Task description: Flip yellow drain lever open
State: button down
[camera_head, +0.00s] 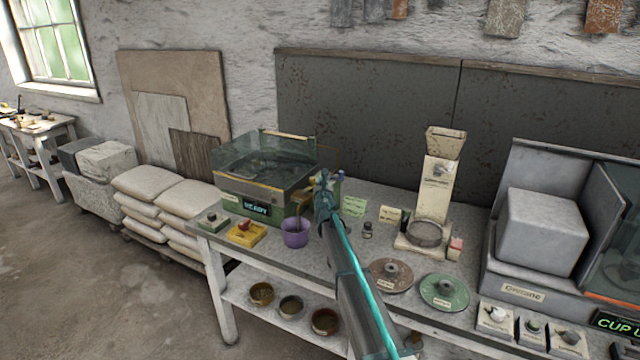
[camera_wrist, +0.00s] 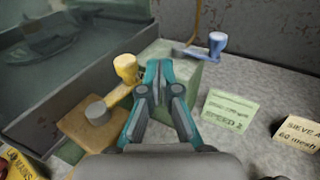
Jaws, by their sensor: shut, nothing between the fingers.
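The yellow drain lever (camera_wrist: 125,70) has a round knob and a short arm running down-left to a grey pivot on a tan block (camera_wrist: 85,135). My gripper (camera_wrist: 158,68) is shut and empty, its teal fingertips just right of the yellow knob. I cannot tell whether they touch it. In the head view, my gripper (camera_head: 324,178) is at the right end of the green glass-walled tank (camera_head: 250,209), and the lever is mostly hidden around it. A second lever, blue (camera_wrist: 217,42), stands further back to the right.
A purple cup (camera_head: 295,234) stands below the tank's right end. A red-knobbed yellow box (camera_head: 246,235) is left of it. Small label cards (camera_wrist: 230,108) stand right of my gripper. A hopper mill (camera_head: 436,190) and two discs (camera_head: 444,291) occupy the bench further right.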

jog(key=s+d, duration=0.8)
jog(key=d, duration=0.1)
jog(key=shift+r, duration=0.3)
jog(key=shift+s, duration=0.1)
